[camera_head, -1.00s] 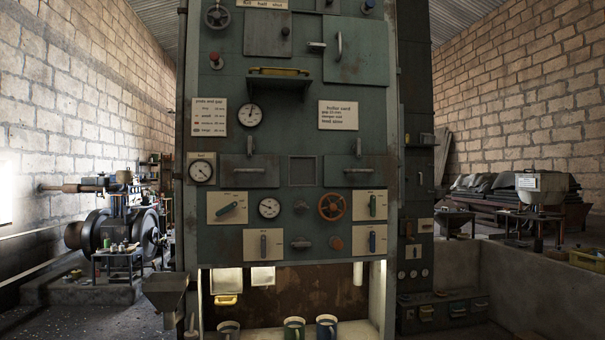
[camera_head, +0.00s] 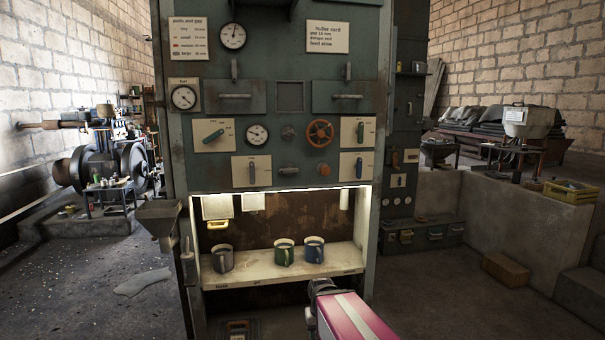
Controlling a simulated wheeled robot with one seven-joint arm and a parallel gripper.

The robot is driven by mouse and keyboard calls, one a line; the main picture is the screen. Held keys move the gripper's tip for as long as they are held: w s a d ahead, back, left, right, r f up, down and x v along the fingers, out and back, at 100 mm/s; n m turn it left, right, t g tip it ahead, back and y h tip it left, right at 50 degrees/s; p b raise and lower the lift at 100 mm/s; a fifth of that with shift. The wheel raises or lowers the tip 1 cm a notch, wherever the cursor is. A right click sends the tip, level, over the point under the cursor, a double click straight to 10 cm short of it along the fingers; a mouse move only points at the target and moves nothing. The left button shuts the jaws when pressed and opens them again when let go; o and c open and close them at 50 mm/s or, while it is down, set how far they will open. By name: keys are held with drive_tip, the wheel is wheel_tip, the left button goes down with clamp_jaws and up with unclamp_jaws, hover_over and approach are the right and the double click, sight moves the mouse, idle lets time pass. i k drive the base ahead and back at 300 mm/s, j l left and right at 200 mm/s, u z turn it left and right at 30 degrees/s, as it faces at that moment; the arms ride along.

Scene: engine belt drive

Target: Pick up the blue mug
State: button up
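The blue mug (camera_head: 314,250) stands upright on the lit shelf (camera_head: 270,276) in the cabinet's lower opening, at the right end of a row of mugs. A green mug (camera_head: 284,252) stands just left of it, its handle toward me. A grey mug (camera_head: 222,258) stands farther left. My arm, pink with a white stripe, reaches in from the bottom. Its dark end, with my gripper (camera_head: 318,287), is in front of and below the shelf edge near the blue mug. The fingers cannot be made out, so their opening is unclear. Nothing is seen held.
The cabinet's side walls and the panel above (camera_head: 270,140) frame the shelf opening. White cards and a yellow item (camera_head: 218,225) hang at its upper left. A grey funnel (camera_head: 160,218) juts out left. A wooden box (camera_head: 505,270) lies on the floor at right.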

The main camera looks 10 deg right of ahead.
sight(316, 252)
drive_tip(key=i+j+z, duration=0.2)
drive_tip(key=j+z, duration=0.2)
drive_tip(key=j, duration=0.3)
drive_tip(key=i+j+z, duration=0.1)
drive_tip(key=j+z, duration=0.25)
drive_tip(key=j, duration=0.35)
drive_tip(key=j+z, duration=0.4)
drive_tip(key=j, duration=0.35)
